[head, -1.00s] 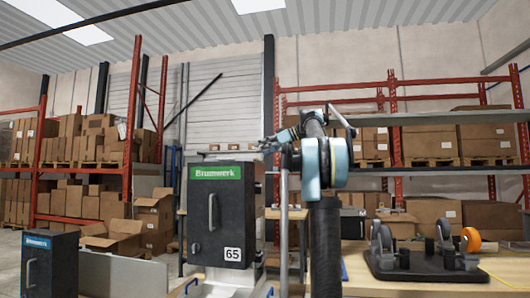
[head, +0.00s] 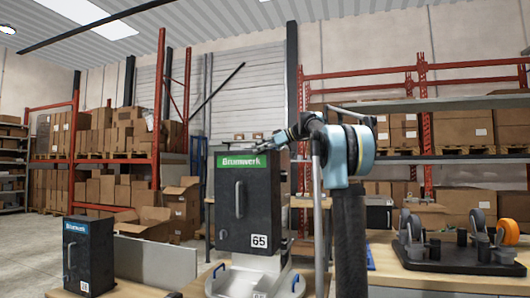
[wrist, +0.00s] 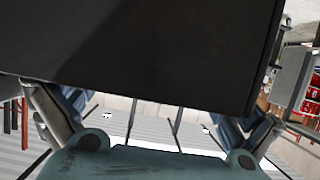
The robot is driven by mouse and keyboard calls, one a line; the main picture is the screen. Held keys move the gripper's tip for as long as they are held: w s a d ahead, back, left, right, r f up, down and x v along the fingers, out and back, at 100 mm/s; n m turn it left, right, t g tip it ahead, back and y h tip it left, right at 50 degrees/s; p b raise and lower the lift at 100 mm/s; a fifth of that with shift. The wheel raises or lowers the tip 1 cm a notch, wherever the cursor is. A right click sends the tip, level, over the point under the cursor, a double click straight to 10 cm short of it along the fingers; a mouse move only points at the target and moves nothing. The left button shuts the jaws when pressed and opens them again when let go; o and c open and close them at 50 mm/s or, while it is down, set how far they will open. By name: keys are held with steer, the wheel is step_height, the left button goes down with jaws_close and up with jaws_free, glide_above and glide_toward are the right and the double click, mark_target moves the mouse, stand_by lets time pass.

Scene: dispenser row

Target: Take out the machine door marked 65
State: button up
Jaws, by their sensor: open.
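The machine door marked 65 (head: 249,205) is the dark front of a box-shaped machine. It has a green Brumwerk label, a vertical handle (head: 238,200) and a white 65 sticker (head: 260,241) at lower right. The door looks shut. The machine stands on a white base (head: 222,281). My gripper is at the machine's upper right edge in the head view (head: 290,134), small and partly hidden by my arm. In the wrist view my gripper (wrist: 152,118) has its fingers wide apart, with nothing seen held. A large dark panel fills the top of that view, close to the fingers; I cannot tell which face.
A smaller dark machine (head: 88,252) with a blue label stands at lower left. A dark rack with wheels (head: 455,250) sits on the wooden table (head: 390,280) at right. A grey panel (head: 155,262) stands between the machines. Shelves with cartons (head: 110,130) are behind.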

steer(key=shift+a+f, duration=0.1)
steer(key=shift+a, duration=0.1)
steer(key=c, duration=2.1)
steer(key=shift+w+r, duration=0.1)
steer(key=shift+r, duration=1.7)
